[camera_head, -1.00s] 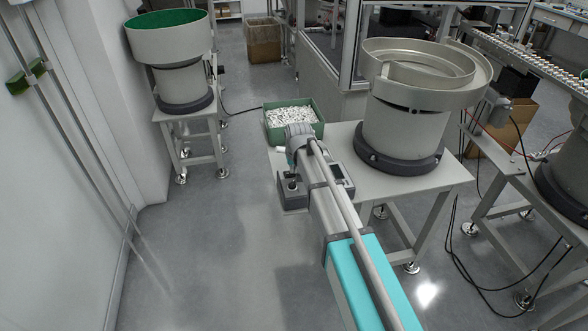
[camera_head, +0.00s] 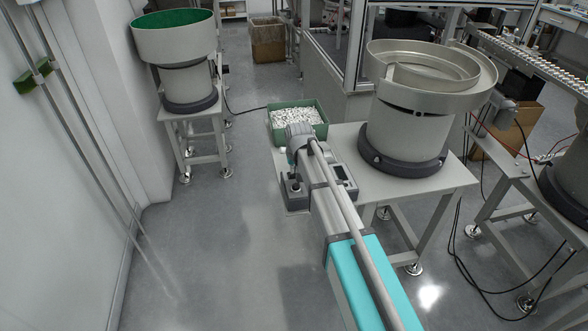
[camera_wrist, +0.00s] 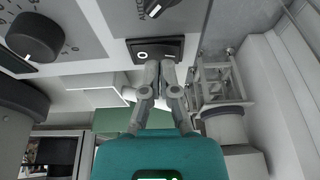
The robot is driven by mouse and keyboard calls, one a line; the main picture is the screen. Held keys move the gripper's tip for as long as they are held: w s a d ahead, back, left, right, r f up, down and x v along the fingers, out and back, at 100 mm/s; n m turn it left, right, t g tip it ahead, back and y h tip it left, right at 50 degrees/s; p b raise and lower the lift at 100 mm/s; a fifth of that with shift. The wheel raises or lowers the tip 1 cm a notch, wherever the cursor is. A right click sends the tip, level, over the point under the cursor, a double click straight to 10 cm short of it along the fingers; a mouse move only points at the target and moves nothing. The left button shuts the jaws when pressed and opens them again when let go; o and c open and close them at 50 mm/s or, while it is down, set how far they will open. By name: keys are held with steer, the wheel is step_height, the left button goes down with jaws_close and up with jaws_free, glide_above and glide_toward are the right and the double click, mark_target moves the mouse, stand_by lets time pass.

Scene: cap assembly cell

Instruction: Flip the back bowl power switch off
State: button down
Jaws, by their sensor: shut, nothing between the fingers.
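In the wrist view a black rocker power switch (camera_wrist: 163,46) with a white O mark sits in a grey control panel (camera_wrist: 95,22). My gripper (camera_wrist: 157,64) is shut and empty, its fingertips right at the switch's lower edge. They overlap the switch in the picture; I cannot tell whether they touch it. The rocker's tilt is hard to make out. The metal bowl feeder (camera_head: 405,135) stands on a grey table (camera_head: 425,182) beside my arm.
A black knob (camera_wrist: 37,37) and a selector (camera_wrist: 155,7) flank the switch. A green bin of white parts (camera_head: 297,123) stands beyond my arm. A second feeder with a green-lined bowl (camera_head: 175,45) stands at the left. The floor left of my arm is clear.

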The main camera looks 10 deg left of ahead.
steer(key=shift+w+d+r+p, duration=0.1)
steer(key=shift+d+r+p, duration=0.1)
steer(key=shift+r+p, duration=1.75)
steer(key=d+p+v, duration=0.1)
steer(key=p+v, duration=0.7)
steer(key=v, duration=0.1)
steer(key=shift+w+d+r+p, duration=0.2)
steer(key=shift+d+r+p, duration=0.05)
steer(key=shift+d+p, duration=0.15)
steer(key=s+d+m+g+h, duration=0.1)
steer(key=s+d+m+g, duration=0.2)
steer(key=s+d, duration=1.9)
steer(key=shift+d+f+m, duration=0.3)
steer(key=shift+d+f, duration=0.1)
steer(key=shift+d, duration=0.6)
